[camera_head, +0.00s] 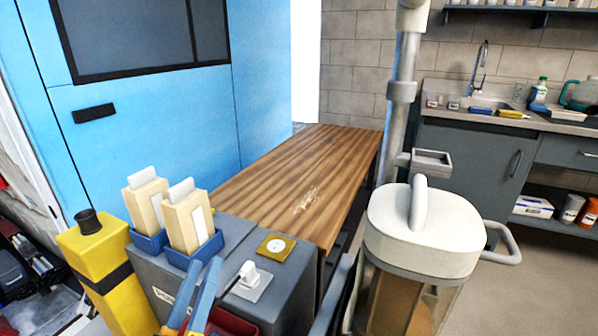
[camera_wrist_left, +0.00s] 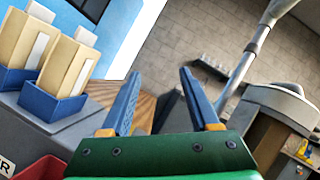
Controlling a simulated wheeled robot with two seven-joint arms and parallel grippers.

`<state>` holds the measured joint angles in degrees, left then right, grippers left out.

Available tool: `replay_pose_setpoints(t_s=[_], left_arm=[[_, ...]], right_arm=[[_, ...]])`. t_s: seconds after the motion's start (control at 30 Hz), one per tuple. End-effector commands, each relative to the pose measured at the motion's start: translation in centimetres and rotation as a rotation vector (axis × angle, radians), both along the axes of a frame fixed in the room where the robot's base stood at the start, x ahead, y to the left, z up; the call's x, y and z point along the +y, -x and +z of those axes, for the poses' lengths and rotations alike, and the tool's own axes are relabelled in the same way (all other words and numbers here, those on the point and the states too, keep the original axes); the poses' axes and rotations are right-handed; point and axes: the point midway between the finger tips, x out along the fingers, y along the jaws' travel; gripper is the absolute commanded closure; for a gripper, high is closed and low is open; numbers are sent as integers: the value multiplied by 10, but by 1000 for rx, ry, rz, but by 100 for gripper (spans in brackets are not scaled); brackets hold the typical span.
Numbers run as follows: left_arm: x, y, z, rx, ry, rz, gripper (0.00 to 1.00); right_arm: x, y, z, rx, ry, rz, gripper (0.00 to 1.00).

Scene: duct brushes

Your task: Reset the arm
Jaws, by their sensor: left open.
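My left gripper (camera_head: 204,272) shows at the bottom of the head view, with blue and orange fingers. It is open and empty, in front of the grey cabinet (camera_head: 283,293). In the left wrist view its two fingers (camera_wrist_left: 160,82) stand apart with nothing between them. Two tan blocks with white labels (camera_head: 149,197) (camera_head: 187,222) stand upright in blue holders (camera_head: 201,251) on the cabinet top, beyond the fingers. They also show at the left of the wrist view (camera_wrist_left: 71,71). My right gripper is not in view.
A white plug-like piece (camera_head: 249,273) and a yellow-framed socket (camera_head: 276,246) sit on the cabinet. A yellow post (camera_head: 97,262) stands left. A wooden bench (camera_head: 290,170) with a pale scuff lies behind. A white-lidded container (camera_head: 425,228) stands right; a sink counter (camera_head: 480,122) is farther back.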

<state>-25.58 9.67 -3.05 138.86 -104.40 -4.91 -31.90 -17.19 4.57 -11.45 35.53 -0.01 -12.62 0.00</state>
Motion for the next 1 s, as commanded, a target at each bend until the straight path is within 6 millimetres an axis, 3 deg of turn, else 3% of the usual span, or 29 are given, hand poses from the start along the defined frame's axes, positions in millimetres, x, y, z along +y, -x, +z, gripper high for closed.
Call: replay_pose_setpoints(t_s=[0.07,0.1,0.17,0.2,0.3,0.4,0.57,0.6,0.83,1.0], left_arm=[[58,4,-15,30,550,84,38],[84,7,-41,72,838,147,38],[106,16,-94,163,1218,260,38],[109,24,-129,230,1416,338,38],[93,52,-199,407,1777,530,38],[62,85,-247,589,2016,716,38],[1,148,-289,908,2241,1023,38],[-5,153,-302,946,2252,1068,38],[-5,153,-403,971,2214,1131,38],[-1,185,-478,998,2182,1190,38]], right_arm=[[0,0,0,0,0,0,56],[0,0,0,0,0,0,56],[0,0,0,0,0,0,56],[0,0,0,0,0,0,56],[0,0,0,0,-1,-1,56],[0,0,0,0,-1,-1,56],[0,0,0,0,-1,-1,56],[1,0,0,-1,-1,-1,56],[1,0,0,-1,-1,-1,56],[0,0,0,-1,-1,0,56]])
